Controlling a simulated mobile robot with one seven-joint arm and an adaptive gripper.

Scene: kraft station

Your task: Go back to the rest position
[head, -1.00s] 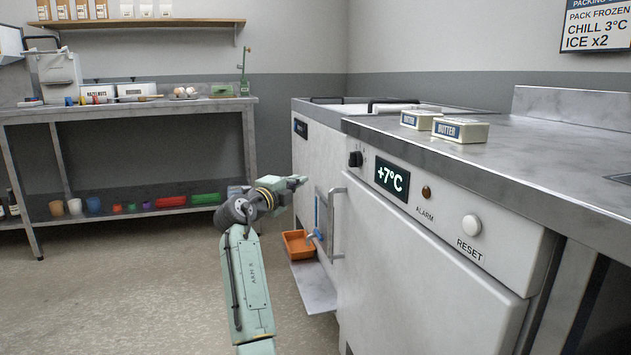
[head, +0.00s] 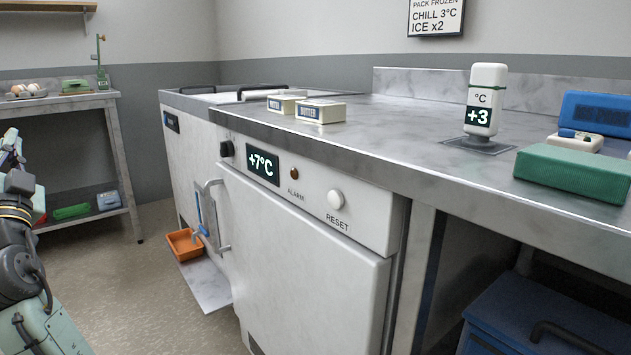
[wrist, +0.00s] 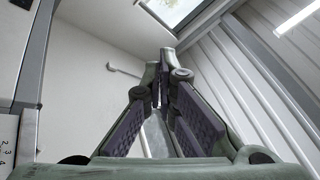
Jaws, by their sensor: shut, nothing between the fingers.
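My gripper (wrist: 164,62) shows in the wrist view with its two fingers brought together at the tips and nothing between them. It points up toward the ceiling and a window or skylight. In the head view my gripper (head: 10,150) is at the far left edge, partly cut off by the frame, in front of the back bench. It is clear of the counter and touches nothing that I can see.
The steel counter (head: 400,135) carries butter boxes (head: 320,111), a +3 thermometer (head: 484,105) and a green case (head: 574,172). Below is the fridge (head: 300,265) reading +7°C. An orange tray (head: 184,243) sits low beside it. Floor (head: 130,290) at left is clear.

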